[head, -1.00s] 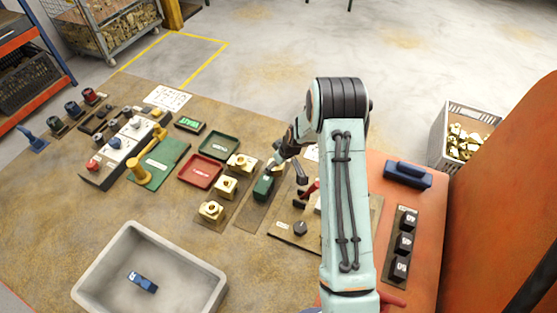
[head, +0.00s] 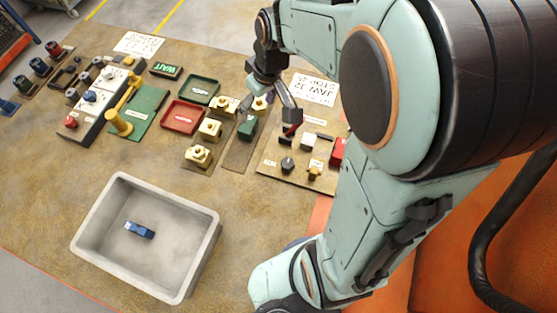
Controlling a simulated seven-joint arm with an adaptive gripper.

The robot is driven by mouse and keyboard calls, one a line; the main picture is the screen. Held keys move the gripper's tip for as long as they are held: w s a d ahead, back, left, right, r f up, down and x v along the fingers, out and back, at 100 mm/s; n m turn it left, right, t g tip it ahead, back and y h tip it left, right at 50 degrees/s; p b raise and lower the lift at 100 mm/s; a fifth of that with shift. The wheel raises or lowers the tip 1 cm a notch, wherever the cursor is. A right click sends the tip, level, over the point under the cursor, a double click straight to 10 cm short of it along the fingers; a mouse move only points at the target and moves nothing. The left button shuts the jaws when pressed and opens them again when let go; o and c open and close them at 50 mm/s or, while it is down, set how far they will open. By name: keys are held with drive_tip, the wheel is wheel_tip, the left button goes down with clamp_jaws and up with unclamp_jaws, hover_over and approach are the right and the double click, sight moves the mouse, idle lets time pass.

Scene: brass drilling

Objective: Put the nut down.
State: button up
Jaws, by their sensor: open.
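My gripper (head: 269,108) is open, its fingers spread and pointing down over the work area right of the trays. A brass piece (head: 260,103) shows between the fingers, near the left one; I cannot tell whether it touches anything of mine. A green block (head: 247,128) stands just below and left of it on a brown strip. Brass blocks with raised round tops stand in a row to the left: one at the back (head: 227,106), one in the middle (head: 210,129), one in front (head: 198,155). I cannot tell which brass piece is the nut.
A red tray (head: 183,131) and a green tray (head: 214,89) lie left of my gripper. A panel with knobs (head: 270,170) lies right. A grey bin (head: 100,205) in front holds a blue item (head: 139,230). Table between is clear.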

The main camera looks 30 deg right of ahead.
drive_tip(key=s+a+r+m+g, duration=0.1)
drive_tip(key=s+a, duration=0.1)
drive_tip(key=s, duration=0.7)
drive_tip(key=s+a+r+m+g, duration=0.1)
drive_tip(key=s+a+r, duration=0.1)
drive_tip(key=s, duration=0.7)
drive_tip(key=shift+r+h, duration=0.3)
drive_tip(key=shift+h, duration=0.1)
